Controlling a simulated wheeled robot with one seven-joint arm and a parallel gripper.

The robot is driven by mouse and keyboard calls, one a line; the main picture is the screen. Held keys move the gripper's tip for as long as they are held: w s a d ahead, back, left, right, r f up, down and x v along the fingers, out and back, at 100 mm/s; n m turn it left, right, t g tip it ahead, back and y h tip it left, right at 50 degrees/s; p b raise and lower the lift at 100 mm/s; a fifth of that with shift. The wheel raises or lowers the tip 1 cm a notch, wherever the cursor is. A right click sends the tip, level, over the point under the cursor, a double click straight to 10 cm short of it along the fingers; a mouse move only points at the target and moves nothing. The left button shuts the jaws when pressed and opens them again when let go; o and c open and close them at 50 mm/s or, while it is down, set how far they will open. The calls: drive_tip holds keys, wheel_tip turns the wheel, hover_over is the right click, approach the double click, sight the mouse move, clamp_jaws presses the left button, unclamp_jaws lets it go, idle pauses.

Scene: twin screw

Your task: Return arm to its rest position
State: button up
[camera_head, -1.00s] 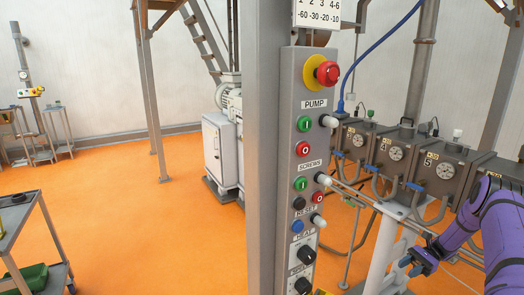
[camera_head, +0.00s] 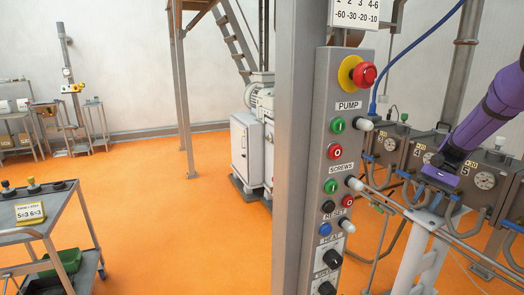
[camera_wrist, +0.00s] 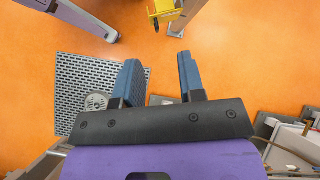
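My purple arm (camera_head: 490,110) reaches in from the right edge of the head view, in front of the row of grey gauge boxes. My gripper (camera_wrist: 158,72) shows in the wrist view with its two blue-grey fingers apart and nothing between them. In the head view my gripper is small and its fingers are hard to make out. In the wrist view the orange floor (camera_wrist: 230,60) lies beyond the fingers, with a dark perforated grate (camera_wrist: 75,75) beside the left finger.
A control panel (camera_head: 346,105) with buttons and knobs is on a grey post left of my arm. Gauge boxes (camera_head: 485,178) and pipes stand behind and below my arm. A trolley (camera_head: 45,222) stands at the left. Open orange floor (camera_head: 150,190) lies between.

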drive_tip(key=s+a+r+n+t+h, duration=0.2)
drive_tip(key=s+a+r, duration=0.3)
drive_tip(key=s+r, duration=0.15)
drive_tip(key=s+a+r+n+t+h, duration=0.1)
drive_tip(key=s+a+r+n+h, duration=0.15)
drive_tip(key=s+a+r, duration=0.45)
drive_tip(key=s+a+r+n+t+h, duration=0.1)
drive_tip(key=s+a+r+n+t, duration=0.1)
drive_tip(key=s, duration=0.6)
drive_tip(key=s+a+r+n+t+h, duration=0.1)
drive_tip(key=s+t, duration=0.3)
drive_tip(key=s, duration=0.4)
drive_tip(key=shift+s+a+r+n+t+h, duration=0.3)
drive_tip(key=shift+s+a+r+n+h, duration=0.05)
drive_tip(key=shift+a+r+n, duration=0.45)
drive_tip(key=shift+o, duration=0.2)
drive_tip(key=shift+f, duration=0.1)
